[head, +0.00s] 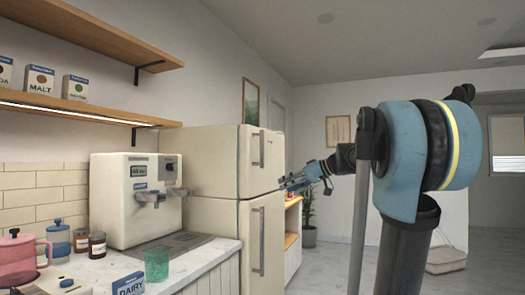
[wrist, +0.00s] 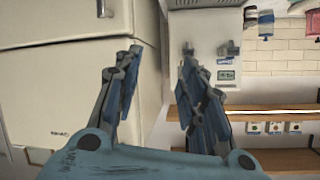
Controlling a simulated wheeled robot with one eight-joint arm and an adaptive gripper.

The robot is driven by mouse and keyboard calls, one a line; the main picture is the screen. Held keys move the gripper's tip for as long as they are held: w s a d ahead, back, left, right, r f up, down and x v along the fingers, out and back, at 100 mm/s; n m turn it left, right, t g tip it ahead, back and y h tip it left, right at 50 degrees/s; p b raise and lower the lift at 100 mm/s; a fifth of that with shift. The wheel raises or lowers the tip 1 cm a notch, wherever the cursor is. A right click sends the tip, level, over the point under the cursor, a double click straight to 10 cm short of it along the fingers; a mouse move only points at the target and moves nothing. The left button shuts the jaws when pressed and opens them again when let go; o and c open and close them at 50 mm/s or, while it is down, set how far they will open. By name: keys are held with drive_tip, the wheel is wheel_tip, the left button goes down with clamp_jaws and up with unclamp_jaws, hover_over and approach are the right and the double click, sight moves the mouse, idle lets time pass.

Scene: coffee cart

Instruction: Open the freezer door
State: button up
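The cream fridge-freezer (head: 222,165) stands beside the counter, with an upper door (head: 251,176) and a lower door (head: 246,225). Both look shut. The upper handle (head: 262,147) and lower handle (head: 258,240) are upright bars. My gripper (head: 284,184) is in front of the fridge, near the height of the gap between the doors. In the wrist view my gripper (wrist: 160,58) has its two blue fingers apart with nothing between them. The cream doors (wrist: 60,90) fill the left there, and a metal handle (wrist: 105,8) shows at the top. Contact with the fridge cannot be told.
A white coffee machine (head: 125,205) stands on the counter (head: 205,255), left of the fridge. A green glass (head: 156,264), a dairy carton (head: 129,285) and a pink jug (head: 16,258) are nearby. Wooden shelves (head: 90,113) hang above.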

drive_tip(key=w+d+r+n+t+y, duration=0.2)
drive_tip(key=w+r+t+y, duration=0.1)
drive_tip(key=w+r, duration=1.1)
approach(262, 146)
drive_tip(key=x, duration=1)
drive_tip(key=shift+w+a, duration=0.1)
drive_tip(key=shift+w, duration=0.5)
clamp_jaws()
